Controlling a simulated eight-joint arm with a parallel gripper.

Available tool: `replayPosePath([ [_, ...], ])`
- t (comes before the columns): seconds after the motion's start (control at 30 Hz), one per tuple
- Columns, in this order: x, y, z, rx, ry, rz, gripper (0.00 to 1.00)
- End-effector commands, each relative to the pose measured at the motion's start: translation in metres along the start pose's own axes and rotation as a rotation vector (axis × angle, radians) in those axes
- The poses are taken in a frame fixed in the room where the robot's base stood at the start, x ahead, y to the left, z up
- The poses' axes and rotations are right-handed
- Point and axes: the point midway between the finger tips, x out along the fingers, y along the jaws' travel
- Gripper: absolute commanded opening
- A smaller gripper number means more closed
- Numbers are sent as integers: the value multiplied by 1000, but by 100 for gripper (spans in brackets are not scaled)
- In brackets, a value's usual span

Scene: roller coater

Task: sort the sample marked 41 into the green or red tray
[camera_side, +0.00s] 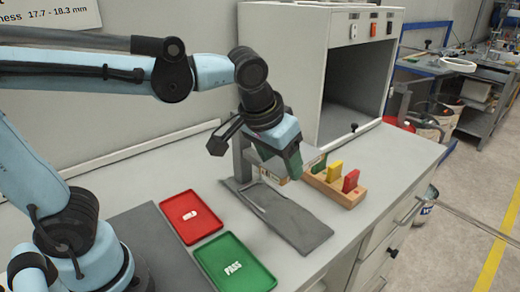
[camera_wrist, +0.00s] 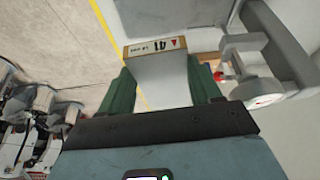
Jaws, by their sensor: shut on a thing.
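In the wrist view my gripper (camera_wrist: 163,85) has its two green fingers on either side of a pale grey block, the sample marked 41 (camera_wrist: 160,75). Its cream end face carries the 41 label and a small red triangle. In the side view my gripper (camera_side: 280,160) points down over the grey mat, beside a grey stand; the sample is mostly hidden there. The red tray (camera_side: 171,211) lies on the bench to the left, with a small white mark or object in it. The green tray (camera_side: 249,249), marked PASS, lies in front of it.
A wooden rack (camera_side: 347,197) with yellow and red blocks is to the right. A pale fixture with a round part (camera_wrist: 257,88) is close beside the sample. A wall sign (camera_side: 50,14) reads 17.7 - 18.3 mm. An open grey cabinet (camera_side: 313,70) stands behind.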

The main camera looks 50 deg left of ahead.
Motion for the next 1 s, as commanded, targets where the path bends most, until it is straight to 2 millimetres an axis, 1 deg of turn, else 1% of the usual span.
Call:
replayPosePath([
  [0.03, 0, -5, 4, 18, 1, 7, 31],
  [0.13, -1, -9, 8, 50, 1, 21, 31],
  [0.43, 0, -12, 11, 77, 0, 31, 31],
  [0.57, 5, -16, 18, 130, 0, 53, 31],
  [0.77, 18, -26, 37, 313, 0, 131, 31],
  [1.0, 31, -36, 64, 577, 0, 242, 31],
])
